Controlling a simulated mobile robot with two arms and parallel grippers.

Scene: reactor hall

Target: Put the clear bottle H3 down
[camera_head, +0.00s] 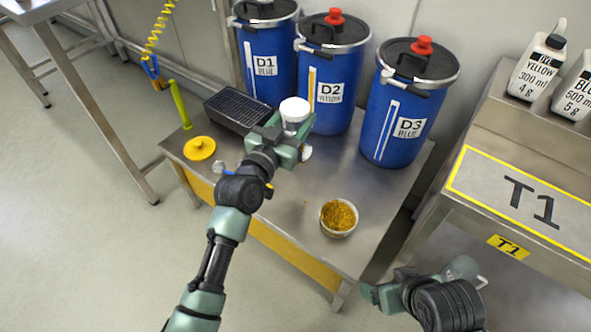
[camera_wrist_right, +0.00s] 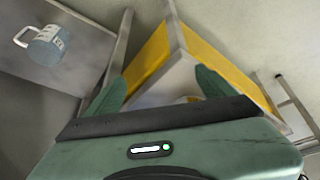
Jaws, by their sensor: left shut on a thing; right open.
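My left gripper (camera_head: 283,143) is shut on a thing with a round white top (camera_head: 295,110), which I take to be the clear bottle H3. It is over the back part of the steel table (camera_head: 290,205), in front of the blue drums. The jaws hide most of its body and no label shows; I cannot tell whether its base touches the table. My right gripper (camera_wrist_right: 162,85) is open and empty in the right wrist view, away from the bottle.
A bowl of ochre granules (camera_head: 338,217), a yellow disc (camera_head: 200,148) and a black tray (camera_head: 228,108) are on the table. Drums D1 (camera_head: 265,85), D2 (camera_head: 323,105) and D3 (camera_head: 392,130) stand behind. T1 surface (camera_head: 500,190) is right. A mug (camera_wrist_right: 46,46) shows in the wrist view.

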